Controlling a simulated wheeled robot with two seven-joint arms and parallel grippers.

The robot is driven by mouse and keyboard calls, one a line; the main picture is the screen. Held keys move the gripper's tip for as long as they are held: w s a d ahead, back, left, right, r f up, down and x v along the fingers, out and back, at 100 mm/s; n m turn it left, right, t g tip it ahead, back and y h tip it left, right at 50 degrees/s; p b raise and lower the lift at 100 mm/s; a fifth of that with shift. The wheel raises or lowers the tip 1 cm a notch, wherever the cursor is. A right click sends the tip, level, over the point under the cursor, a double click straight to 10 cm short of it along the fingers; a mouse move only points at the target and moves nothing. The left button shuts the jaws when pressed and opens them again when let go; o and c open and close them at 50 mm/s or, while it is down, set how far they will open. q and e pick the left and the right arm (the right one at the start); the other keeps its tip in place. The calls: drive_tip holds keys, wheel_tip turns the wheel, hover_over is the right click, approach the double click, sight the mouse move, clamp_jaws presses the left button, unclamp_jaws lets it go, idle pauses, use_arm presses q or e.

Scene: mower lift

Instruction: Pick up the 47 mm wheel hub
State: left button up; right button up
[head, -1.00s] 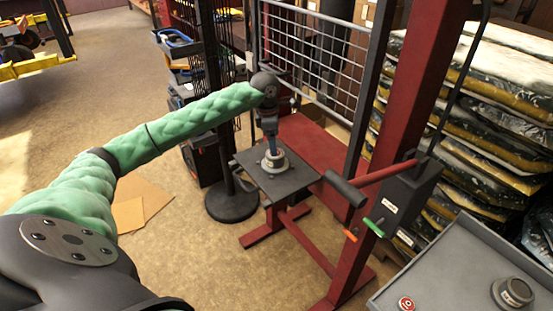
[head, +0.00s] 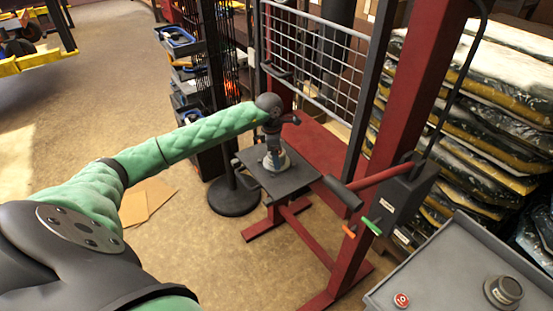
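A pale, round wheel hub (head: 276,162) sits on the dark square plate (head: 252,180) of the red stand; its size cannot be read. My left gripper (head: 273,150) points down from the end of my green arm, directly over the hub. Its fingertips are at or very near the top of the hub and hide part of it. The fingers are too small and overlapped to tell whether they are open or shut on it. My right gripper is not in view.
The red press frame (head: 385,130) with its padded lever (head: 343,193) stands right of the plate. A grey bench (head: 440,275) at lower right carries a round metal piece (head: 503,291) and a small red button (head: 401,300). A wire grille (head: 318,60) stands behind the plate.

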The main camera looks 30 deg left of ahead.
use_arm(q)
drive_tip(key=c, duration=1.7)
drive_tip(key=shift+r, duration=0.1)
